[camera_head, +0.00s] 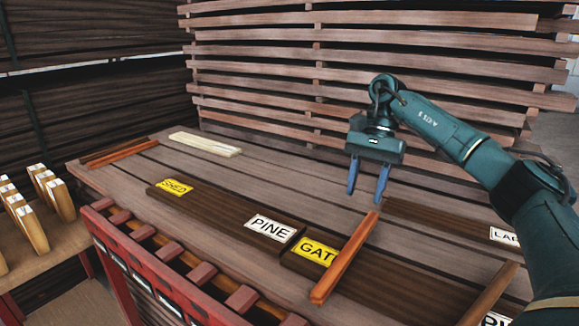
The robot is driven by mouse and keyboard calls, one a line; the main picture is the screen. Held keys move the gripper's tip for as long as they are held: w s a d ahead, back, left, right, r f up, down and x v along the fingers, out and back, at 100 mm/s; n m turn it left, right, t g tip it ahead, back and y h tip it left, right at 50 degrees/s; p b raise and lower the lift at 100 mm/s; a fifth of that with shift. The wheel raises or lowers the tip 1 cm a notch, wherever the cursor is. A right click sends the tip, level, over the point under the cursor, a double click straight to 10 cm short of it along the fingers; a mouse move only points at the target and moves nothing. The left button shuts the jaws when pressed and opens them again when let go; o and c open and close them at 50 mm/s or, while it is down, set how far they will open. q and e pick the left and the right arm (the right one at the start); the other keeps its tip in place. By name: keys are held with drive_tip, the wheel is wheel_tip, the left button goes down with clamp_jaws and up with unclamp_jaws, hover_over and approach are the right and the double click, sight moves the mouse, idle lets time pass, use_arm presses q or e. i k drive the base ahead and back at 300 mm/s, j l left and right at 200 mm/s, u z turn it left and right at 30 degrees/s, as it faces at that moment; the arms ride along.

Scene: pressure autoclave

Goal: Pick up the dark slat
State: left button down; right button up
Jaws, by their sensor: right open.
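My right gripper (365,196) is open, with its two blue fingers pointing down and nothing between them. It hangs above the plank table, just beyond the far end of a reddish-brown slat (346,257). That slat lies slanted beside the GATE label. Another reddish-brown slat (490,296) lies at the lower right, and brown slats (120,153) lie at the table's far left. A pale slat piece (205,144) lies near the back. I cannot tell which one is the dark slat. My left gripper is not in view.
Dark boards (215,212) on the table (270,175) carry SHED, PINE and GATE labels; another label is at right. A red slotted rack (150,262) stands along the front left. Wooden blocks (28,220) stand at far left. Stacked planks (350,50) rise behind.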

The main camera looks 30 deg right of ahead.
sight(505, 240)
drive_tip(key=k+j, duration=0.35)
drive_tip(key=j, duration=0.15)
drive_tip(key=k+j, duration=0.4)
drive_tip(key=j, duration=0.1)
